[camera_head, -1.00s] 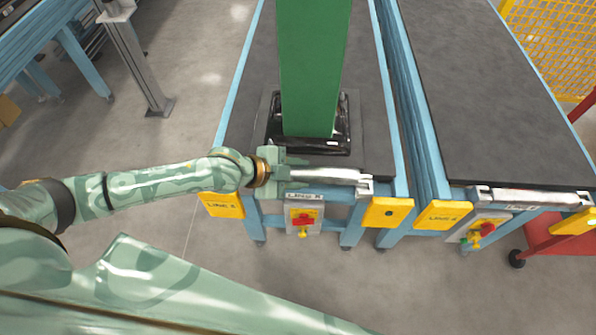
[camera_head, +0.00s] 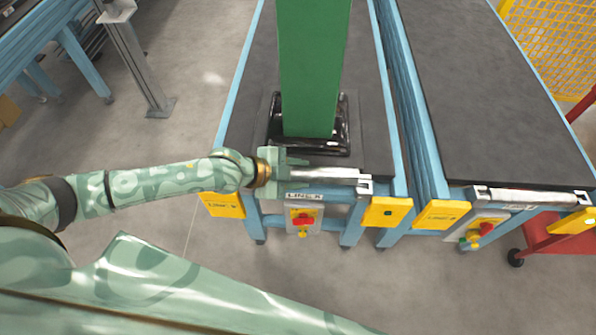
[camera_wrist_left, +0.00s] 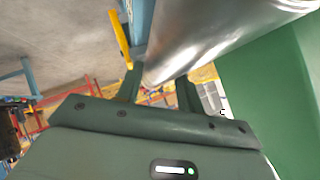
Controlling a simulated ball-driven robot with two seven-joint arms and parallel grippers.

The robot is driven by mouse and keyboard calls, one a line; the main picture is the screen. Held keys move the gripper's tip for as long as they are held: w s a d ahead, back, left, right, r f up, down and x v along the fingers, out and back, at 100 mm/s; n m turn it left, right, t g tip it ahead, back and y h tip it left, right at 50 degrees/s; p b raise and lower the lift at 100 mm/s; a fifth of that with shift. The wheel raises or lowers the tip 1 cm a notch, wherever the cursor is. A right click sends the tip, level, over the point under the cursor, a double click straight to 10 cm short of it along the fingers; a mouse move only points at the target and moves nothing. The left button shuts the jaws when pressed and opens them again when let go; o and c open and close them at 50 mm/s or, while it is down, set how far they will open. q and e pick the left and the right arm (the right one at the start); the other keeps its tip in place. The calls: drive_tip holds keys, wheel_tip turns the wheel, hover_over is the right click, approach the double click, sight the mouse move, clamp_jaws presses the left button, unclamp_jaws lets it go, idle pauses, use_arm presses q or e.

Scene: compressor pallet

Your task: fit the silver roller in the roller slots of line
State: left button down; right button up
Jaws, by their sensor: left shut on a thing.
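The silver roller (camera_head: 322,173) lies level across the front end of the left conveyor (camera_head: 372,120), with its right end at the white slot bracket (camera_head: 365,186). My left gripper (camera_head: 284,168) is shut on the roller near its left end. The left wrist view shows the shiny roller (camera_wrist_left: 215,45) at the gripper's fingers (camera_wrist_left: 160,85). The left slot is hidden behind my gripper. I cannot tell whether the roller's ends are seated. My right gripper is not in view.
A tall green block (camera_head: 312,70) stands on a black glossy base (camera_head: 335,140) on the same conveyor. A second conveyor (camera_head: 480,90) to the right has its own silver roller (camera_head: 535,197). Yellow plates and a red-knobbed switch box (camera_head: 303,219) are on the front.

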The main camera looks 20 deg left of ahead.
use_arm(q)
drive_tip(key=shift+f+b, duration=1.9)
drive_tip(key=shift+f, duration=0.9)
drive_tip(key=c, duration=0.8)
unclamp_jaws()
drive_tip(key=shift+r, duration=0.1)
drive_tip(key=shift+a, duration=0.1)
drive_tip(key=p+v, duration=0.4)
drive_tip(key=v, duration=1.2)
drive_tip(key=shift+s+p, duration=0.15)
drive_tip(key=shift+p, duration=0.2)
